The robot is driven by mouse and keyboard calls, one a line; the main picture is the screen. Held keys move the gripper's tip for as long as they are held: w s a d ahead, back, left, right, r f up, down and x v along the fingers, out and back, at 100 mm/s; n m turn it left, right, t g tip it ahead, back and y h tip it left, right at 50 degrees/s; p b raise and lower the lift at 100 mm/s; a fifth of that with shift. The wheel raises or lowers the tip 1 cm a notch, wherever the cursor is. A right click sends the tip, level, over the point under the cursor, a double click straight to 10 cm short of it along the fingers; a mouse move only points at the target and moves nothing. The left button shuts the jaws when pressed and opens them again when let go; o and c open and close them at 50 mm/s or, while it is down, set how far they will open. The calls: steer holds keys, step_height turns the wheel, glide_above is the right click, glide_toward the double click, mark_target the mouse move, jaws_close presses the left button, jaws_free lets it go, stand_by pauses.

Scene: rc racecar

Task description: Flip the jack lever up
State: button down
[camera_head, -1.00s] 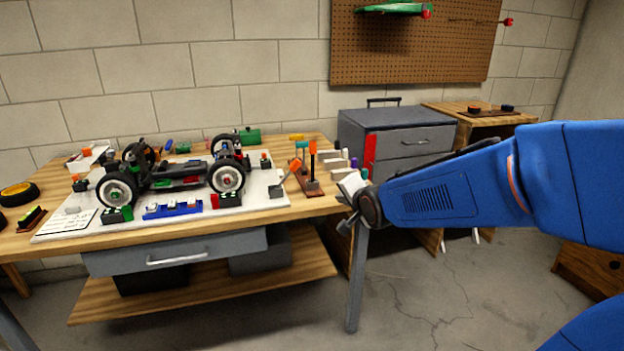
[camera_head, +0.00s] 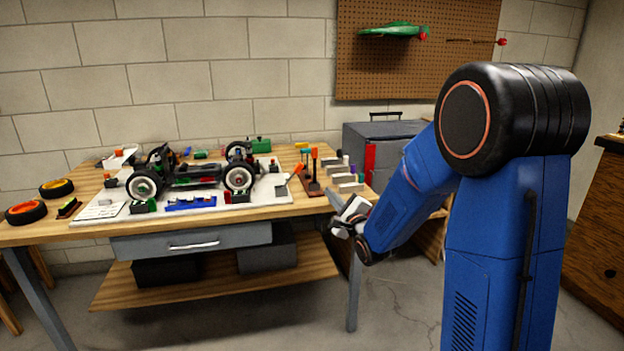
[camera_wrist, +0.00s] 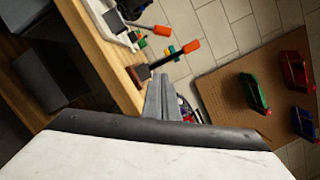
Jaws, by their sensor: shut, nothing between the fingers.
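Two orange-tipped levers are near the right end of the bench. One lever (camera_head: 297,170) leans at the right edge of the white board, and the other lever (camera_head: 314,157) stands upright on a brown base. I cannot tell for sure which is the jack lever. In the wrist view the board-side lever (camera_wrist: 161,30) has a pale shaft, and the other lever (camera_wrist: 190,47) has a dark shaft rising from a dark block. My gripper (camera_head: 340,229) is shut and empty near the bench's front right corner, apart from both levers. Its grey fingers (camera_wrist: 170,96) point toward them in the wrist view.
An RC car chassis (camera_head: 190,172) stands on the white board (camera_head: 104,215). Pale blocks (camera_head: 345,178) with coloured tops sit right of the levers. A grey cabinet (camera_head: 385,132) stands behind. The pegboard (camera_head: 380,70) hangs on the wall. Loose wheels (camera_head: 26,212) lie at the left.

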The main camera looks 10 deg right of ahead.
mark_target(291, 178)
steer(key=shift+s+a+f+m, duration=0.1)
steer(key=shift+s+m, duration=0.1)
steer(key=shift+m, duration=0.2)
steer(key=x, duration=1)
steer(key=shift+a, duration=0.1)
steer(key=shift+a+r, duration=0.9)
steer(key=shift+r, duration=0.05)
steer(key=shift+a+r, duration=0.2)
steer(key=shift+a, duration=0.1)
steer(key=shift+a+r, duration=0.3)
